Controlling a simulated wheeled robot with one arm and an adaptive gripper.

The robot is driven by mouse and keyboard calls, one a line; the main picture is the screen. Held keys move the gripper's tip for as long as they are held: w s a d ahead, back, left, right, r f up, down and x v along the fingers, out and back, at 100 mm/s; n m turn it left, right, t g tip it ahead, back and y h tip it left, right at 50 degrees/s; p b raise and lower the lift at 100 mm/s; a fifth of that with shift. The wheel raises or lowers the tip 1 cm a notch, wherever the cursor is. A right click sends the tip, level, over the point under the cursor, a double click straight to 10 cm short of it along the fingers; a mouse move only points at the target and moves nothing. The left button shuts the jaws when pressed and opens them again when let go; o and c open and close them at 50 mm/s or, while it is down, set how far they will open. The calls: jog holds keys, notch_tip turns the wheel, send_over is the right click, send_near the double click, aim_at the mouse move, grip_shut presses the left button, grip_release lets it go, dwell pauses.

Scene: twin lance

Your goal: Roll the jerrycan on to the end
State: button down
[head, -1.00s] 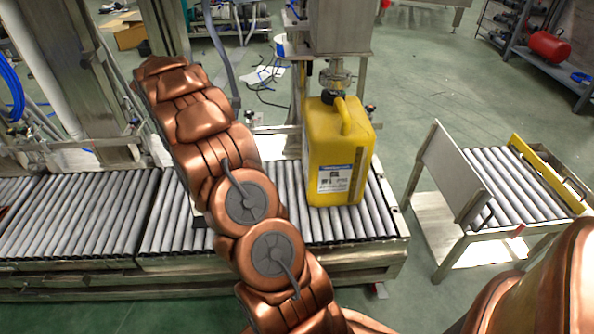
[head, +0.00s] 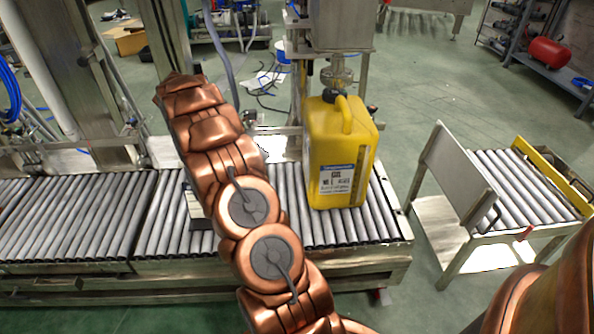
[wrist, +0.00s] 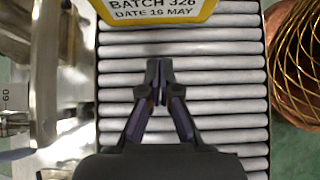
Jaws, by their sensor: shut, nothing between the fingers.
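The yellow jerrycan (head: 358,150) stands upright on the roller conveyor (head: 110,225), near its right end, with a few bare rollers to its right. It is under the filling head (head: 338,72), and I cannot tell if they touch. In the wrist view the jerrycan's label (wrist: 152,9) shows at the top, reading "BATCH 326" and "DATE 16 MAY". My gripper (wrist: 160,64) is shut and empty over the rollers, its tips pointing at the jerrycan with a gap between. In the head view my arm hides the gripper.
Past the conveyor's right end, across a floor gap, stands a separate roller table (head: 520,190) with an upright metal plate (head: 455,175) on its near-left side. A metal post and fittings (wrist: 45,70) stand left in the wrist view.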

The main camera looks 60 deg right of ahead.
jog(key=shift+s+d+f, duration=0.1)
jog(key=shift+f, duration=0.1)
jog(key=s+d+r+b+x, duration=0.1)
jog(key=b+x, duration=0.4)
jog(key=x, duration=0.7)
jog(key=shift+s+d+r+b, duration=0.15)
jog(key=shift+s+r+b, duration=0.15)
jog(key=shift+s+b, duration=0.05)
dwell(1.8)
jog(key=shift+s, duration=0.1)
